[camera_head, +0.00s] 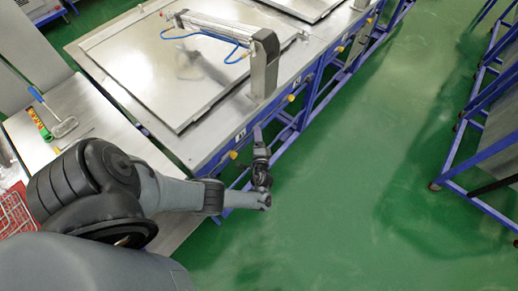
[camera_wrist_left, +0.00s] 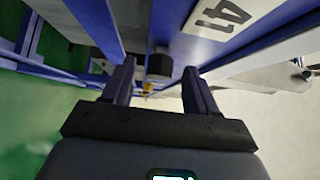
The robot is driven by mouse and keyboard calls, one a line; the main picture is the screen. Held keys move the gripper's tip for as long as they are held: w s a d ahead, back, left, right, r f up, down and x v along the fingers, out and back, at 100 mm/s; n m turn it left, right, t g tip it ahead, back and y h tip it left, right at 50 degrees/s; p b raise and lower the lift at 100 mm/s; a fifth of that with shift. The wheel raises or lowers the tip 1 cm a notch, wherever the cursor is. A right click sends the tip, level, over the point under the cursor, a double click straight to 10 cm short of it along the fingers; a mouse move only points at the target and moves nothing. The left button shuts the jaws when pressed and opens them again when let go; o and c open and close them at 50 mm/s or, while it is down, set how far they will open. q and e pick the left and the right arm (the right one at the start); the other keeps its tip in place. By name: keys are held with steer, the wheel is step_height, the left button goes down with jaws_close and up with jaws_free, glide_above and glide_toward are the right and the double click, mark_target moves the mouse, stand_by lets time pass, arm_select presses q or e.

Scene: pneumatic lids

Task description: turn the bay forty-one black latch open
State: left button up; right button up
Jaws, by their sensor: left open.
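The black latch (camera_wrist_left: 159,65) shows in the left wrist view as a dark, rounded block below the bay forty-one label (camera_wrist_left: 218,17). In the head view the small white label (camera_head: 240,134) is on the front edge of the near bay, and I cannot make out the latch there. My left gripper (camera_head: 258,132) is at that front edge, just right of the label. In the left wrist view the left gripper (camera_wrist_left: 158,78) is open, with the latch between the lines of its two fingers. I cannot tell whether they touch it. My right gripper is not in view.
A large metal lid (camera_head: 165,70) with a pneumatic cylinder (camera_head: 215,25) and blue hoses covers the bay. A metal bracket (camera_head: 265,65) stands at its front corner. A side table (camera_head: 65,125) holds tools. Blue racks (camera_head: 490,130) stand right, across open green floor (camera_head: 340,200).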

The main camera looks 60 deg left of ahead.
arm_select(q)
steer(key=p+v, duration=0.2)
steer(key=v, duration=0.7)
steer(key=shift+s+d, duration=0.15)
steer(key=shift+d, duration=0.2)
steer(key=shift+f, duration=0.1)
